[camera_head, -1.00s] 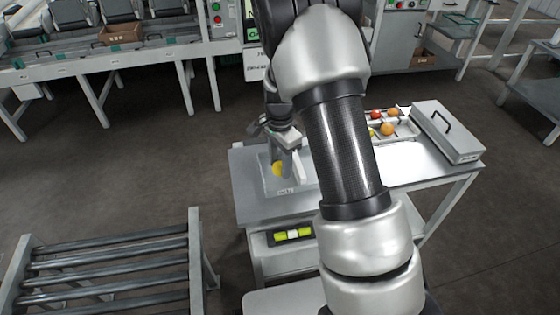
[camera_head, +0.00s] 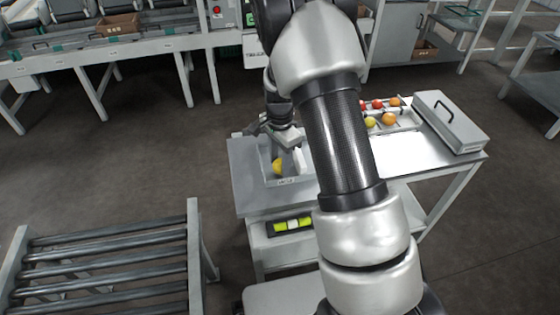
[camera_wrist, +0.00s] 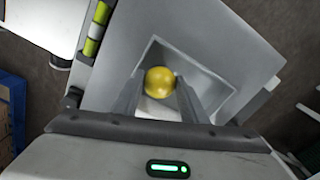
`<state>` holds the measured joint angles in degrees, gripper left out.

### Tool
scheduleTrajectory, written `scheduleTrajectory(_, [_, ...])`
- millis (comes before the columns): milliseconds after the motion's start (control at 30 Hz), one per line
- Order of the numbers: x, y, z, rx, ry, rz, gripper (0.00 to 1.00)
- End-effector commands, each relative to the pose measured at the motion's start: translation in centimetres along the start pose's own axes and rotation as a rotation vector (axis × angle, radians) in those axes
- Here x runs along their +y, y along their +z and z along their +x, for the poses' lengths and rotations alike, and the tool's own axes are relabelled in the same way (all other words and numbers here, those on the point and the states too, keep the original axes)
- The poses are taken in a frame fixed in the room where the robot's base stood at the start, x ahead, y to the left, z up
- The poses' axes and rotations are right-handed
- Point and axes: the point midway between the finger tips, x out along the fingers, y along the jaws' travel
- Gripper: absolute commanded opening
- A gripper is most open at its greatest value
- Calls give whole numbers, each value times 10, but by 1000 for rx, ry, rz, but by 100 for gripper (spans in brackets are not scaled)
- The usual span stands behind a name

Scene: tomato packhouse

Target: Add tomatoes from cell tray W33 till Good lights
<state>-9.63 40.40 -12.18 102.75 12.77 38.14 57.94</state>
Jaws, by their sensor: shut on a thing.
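My gripper (camera_wrist: 160,88) is shut on a yellow tomato (camera_wrist: 160,82), with one finger on each side of it in the wrist view. The tomato also shows in the head view (camera_head: 277,167), inside or just over a square sunken grey pan (camera_head: 287,182) on the table's left part. I cannot tell whether it touches the pan floor. I see no other tomato in the pan. A tray (camera_head: 404,125) with several red, orange and yellow tomatoes (camera_head: 389,119) stands right of my arm, partly hidden by it. A light bar (camera_head: 292,225) on the table front shows yellow-green segments around a pale one. Its lettering is unreadable.
A grey lidded box (camera_head: 447,122) with a black handle stands on the table's right end. A roller conveyor (camera_head: 105,268) is at the lower left. A grading line (camera_head: 110,50) runs along the back. Dark floor lies between them.

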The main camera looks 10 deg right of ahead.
Motion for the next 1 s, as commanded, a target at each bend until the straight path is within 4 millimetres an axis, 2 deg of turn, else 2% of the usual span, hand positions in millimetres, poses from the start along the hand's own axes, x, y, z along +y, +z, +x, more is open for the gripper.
scheduleTrajectory(767, [0,0,11,0,0,0,28])
scheduleTrajectory(800, [0,0,12,0,0,0,41])
scheduleTrajectory(900, [0,0,11,0,0,0,58])
scheduleTrajectory(933, [0,0,11,0,0,0,61])
scheduleTrajectory(1000, [0,0,11,0,0,0,61])
